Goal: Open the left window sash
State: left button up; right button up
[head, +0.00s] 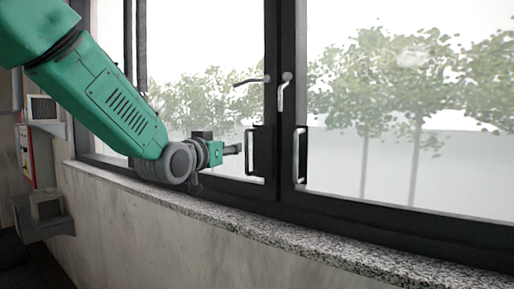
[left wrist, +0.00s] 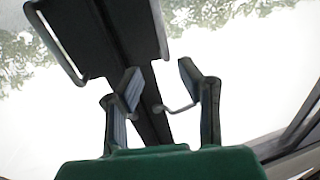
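The left window sash (head: 215,181) has a dark frame and looks closed. Its lever (head: 252,81) lies sideways, pointing left; it also shows in the left wrist view (left wrist: 176,108), appearing between my fingertips. Its pull handle (head: 249,153) is an upright grey bar on a black plate, shown at the top of the left wrist view (left wrist: 159,30). My left gripper (head: 238,149) is just left of this pull handle in the head view. In the left wrist view my left gripper (left wrist: 158,75) has its fingers apart with nothing gripped. Contact cannot be told. My right gripper is out of view.
The right sash has a lever (head: 283,92) hanging down and its own pull handle (head: 298,155). A speckled stone sill (head: 270,231) runs below the window. Grey boxes (head: 46,206) are on the wall at left. The space before the right pane is clear.

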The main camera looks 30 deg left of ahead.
aim_at(248, 144)
pick_arm(q)
jog(key=w+b, duration=0.1)
jog(key=w, duration=0.2)
jog(key=w+b, duration=0.1)
jog(key=w, duration=0.2)
jog(key=w+a+b, duration=0.1)
jog(key=w, duration=0.3)
jog(key=shift+w, duration=0.1)
jog(key=shift+w+a, duration=0.1)
jog(key=shift+w, duration=0.45)
jog(key=shift+a+f, duration=0.15)
jog(key=shift+a, duration=0.35)
jog(key=shift+a+f, duration=0.1)
jog(key=shift+a, duration=0.05)
jog(key=shift+c, duration=1.1)
grip_shut()
jog(key=shift+w+d, duration=0.1)
jog(key=shift+d, duration=0.2)
